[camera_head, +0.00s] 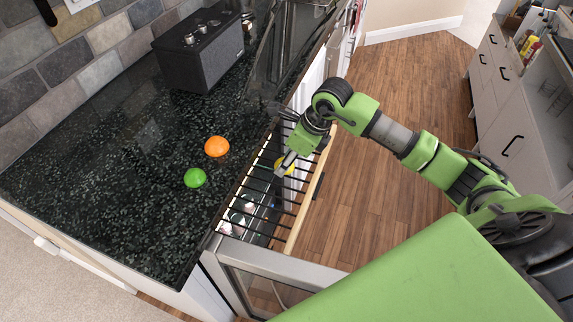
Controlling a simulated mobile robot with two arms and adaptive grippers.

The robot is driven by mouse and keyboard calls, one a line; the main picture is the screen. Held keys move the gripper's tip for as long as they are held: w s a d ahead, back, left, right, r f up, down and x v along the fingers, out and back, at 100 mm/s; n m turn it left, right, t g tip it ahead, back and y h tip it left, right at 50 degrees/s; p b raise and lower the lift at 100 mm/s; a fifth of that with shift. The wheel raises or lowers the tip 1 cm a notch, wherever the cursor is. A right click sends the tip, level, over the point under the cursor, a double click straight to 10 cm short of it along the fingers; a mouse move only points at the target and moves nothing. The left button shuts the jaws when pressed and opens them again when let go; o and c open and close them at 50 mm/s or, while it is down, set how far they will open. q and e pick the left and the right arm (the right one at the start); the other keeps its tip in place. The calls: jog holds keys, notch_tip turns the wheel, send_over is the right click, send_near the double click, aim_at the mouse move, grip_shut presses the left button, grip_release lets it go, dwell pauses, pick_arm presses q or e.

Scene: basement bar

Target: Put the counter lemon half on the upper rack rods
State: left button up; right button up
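The yellow lemon half (290,168) is at the upper rack rods (262,190), partly hidden by the grey fingers of my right gripper (281,168). The rack is pulled out beside the dark counter. My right arm reaches in from the right, and its gripper points down at the rods. The fingers overlap the lemon half in the picture; I cannot tell whether they grip it or whether it rests on the rods. My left gripper is not in view.
An orange (217,146) and a green lime (195,178) sit on the dark counter (110,200). A black speaker (200,50) stands at the back. Small items lie below the rods. An open appliance door (270,268) is in front. The wooden floor (400,85) is clear.

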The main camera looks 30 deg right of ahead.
jog(key=shift+w+d+f, duration=0.1)
jog(key=shift+w+f, duration=0.25)
jog(key=shift+f, duration=0.1)
notch_tip(320, 180, down, 3)
jog(key=shift+p, duration=0.7)
jog(key=shift+f, duration=0.1)
jog(key=o, duration=0.7)
jog(key=shift+f+b, duration=0.15)
jog(key=shift+b, duration=0.15)
jog(key=o, duration=0.4)
